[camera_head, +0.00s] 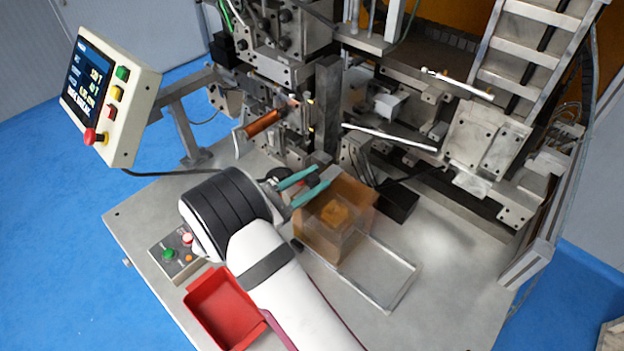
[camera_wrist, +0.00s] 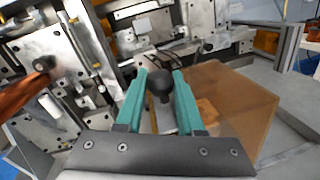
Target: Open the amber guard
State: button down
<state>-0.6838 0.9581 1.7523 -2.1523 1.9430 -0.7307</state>
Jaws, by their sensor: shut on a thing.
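The amber guard (camera_head: 355,195) is a translucent amber box on the grey bench, in front of the winder, with a block dimly visible through it. In the wrist view the guard (camera_wrist: 240,98) is to the right of my fingers. My gripper (camera_head: 320,176) has teal fingers and is at the guard's upper left edge. In the wrist view my gripper (camera_wrist: 161,76) is shut on a round black knob (camera_wrist: 160,84). I cannot clearly see how the knob joins the guard, and the fingers hide it in the head view.
A shallow clear-edged tray (camera_head: 385,275) lies in front of the guard. A red bin (camera_head: 225,308) and a button box (camera_head: 172,254) are on the left of the bench. Winder parts (camera_head: 290,130) crowd the back. The bench's right front is clear.

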aim_at(351, 217)
dwell(0.7)
jog(key=s+d, duration=0.7)
jog(key=shift+s+d, duration=0.15)
jog(key=c, duration=0.5)
grip_release()
jog(key=v, duration=1.5)
jog(key=shift+s+a, duration=0.25)
jog(key=shift+a, duration=0.1)
